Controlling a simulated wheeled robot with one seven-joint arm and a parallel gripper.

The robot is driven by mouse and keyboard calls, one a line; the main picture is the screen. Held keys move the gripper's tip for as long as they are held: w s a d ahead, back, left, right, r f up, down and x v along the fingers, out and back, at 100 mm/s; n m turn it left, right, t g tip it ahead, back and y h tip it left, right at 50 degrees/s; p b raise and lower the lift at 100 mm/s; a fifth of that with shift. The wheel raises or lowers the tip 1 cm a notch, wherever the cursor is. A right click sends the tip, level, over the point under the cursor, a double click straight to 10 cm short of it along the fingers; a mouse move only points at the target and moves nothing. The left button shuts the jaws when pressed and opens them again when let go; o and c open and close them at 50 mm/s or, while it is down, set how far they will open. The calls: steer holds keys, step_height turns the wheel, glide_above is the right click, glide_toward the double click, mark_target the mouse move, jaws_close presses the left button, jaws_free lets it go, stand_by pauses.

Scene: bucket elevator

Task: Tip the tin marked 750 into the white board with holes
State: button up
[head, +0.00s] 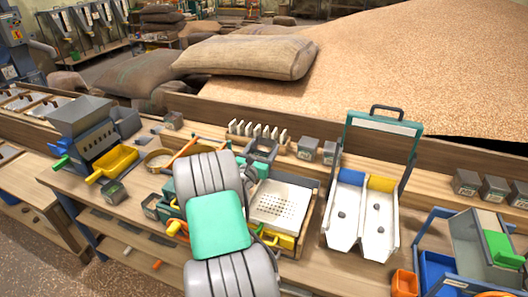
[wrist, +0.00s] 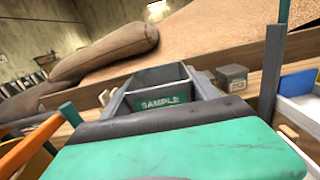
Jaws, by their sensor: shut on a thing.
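My gripper (head: 258,160) is shut on a grey open-topped tin (wrist: 158,78), which it holds above the bench. In the wrist view a green label reading SAMPLE faces me; no number can be read, and the tin's contents are not visible. The tin looks close to upright, and also shows in the head view (head: 264,146). The white board with holes (head: 283,203) lies in a wooden frame on the bench, just right of and nearer than the gripper.
Right of the board stands a two-channel white tray (head: 341,222) with a tall green frame (head: 412,160). Small grey tins (head: 307,147) stand along the bench's back. An orange rod (wrist: 30,143) lies near the gripper.

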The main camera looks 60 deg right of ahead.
steer(key=shift+m+h+b, duration=0.4)
steer(key=shift+m+b, duration=0.1)
steer(key=shift+b, duration=1.55)
steer(key=shift+m+h, duration=0.6)
steer(key=f+b, duration=0.1)
steer(key=b, duration=0.1)
steer(key=s+a+f+b, duration=0.1)
steer(key=b, duration=0.2)
steer(key=s+f+b, duration=0.1)
steer(key=b, duration=0.2)
steer(key=shift+s+a+f, duration=0.15)
steer(key=shift+a+f, duration=0.15)
steer(key=shift+f, duration=0.05)
steer(key=shift+r, duration=0.15)
